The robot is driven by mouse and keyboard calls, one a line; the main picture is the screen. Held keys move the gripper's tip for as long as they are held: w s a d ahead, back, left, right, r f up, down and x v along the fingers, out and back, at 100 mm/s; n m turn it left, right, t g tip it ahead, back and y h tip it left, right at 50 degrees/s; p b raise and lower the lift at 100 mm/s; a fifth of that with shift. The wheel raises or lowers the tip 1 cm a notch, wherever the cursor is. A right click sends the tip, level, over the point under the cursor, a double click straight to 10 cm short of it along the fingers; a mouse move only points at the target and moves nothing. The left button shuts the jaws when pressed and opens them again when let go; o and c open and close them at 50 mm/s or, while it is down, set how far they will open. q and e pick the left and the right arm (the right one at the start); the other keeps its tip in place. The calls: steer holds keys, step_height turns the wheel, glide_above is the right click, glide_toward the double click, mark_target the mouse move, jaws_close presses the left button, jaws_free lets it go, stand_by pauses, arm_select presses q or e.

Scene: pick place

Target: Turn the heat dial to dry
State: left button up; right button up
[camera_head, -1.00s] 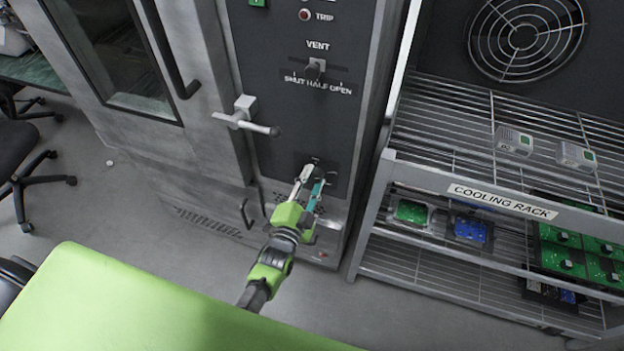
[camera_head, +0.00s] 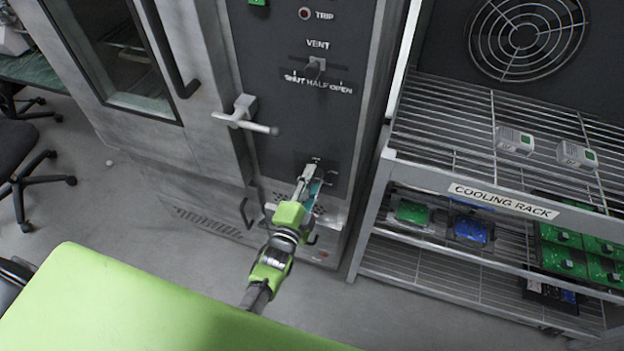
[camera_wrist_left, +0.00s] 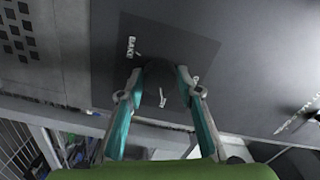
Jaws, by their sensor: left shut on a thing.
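The heat dial is a dark knob low on the oven's dark control panel (camera_head: 300,130). In the left wrist view the dial (camera_wrist_left: 160,82) sits between my fingertips, on a darker square plate with white labels around it, one reading BAKE (camera_wrist_left: 131,47). My left gripper (camera_head: 309,173) reaches the panel's lower part and is shut on the dial; it also shows in the left wrist view (camera_wrist_left: 159,76). In the head view the fingers hide the dial, and its pointer setting cannot be made out. My right gripper is not in view.
Above are the vent lever (camera_head: 315,69) and TRIP light (camera_head: 304,14). The oven door's latch handle (camera_head: 244,116) juts out left of the panel. A wire cooling rack (camera_head: 430,176) with several small devices stands at the right. A green surface (camera_head: 110,305) fills the lower left.

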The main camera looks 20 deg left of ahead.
arm_select(q)
steer(key=o, duration=1.1)
steer(key=s, duration=1.2)
steer(key=shift+a, duration=0.15)
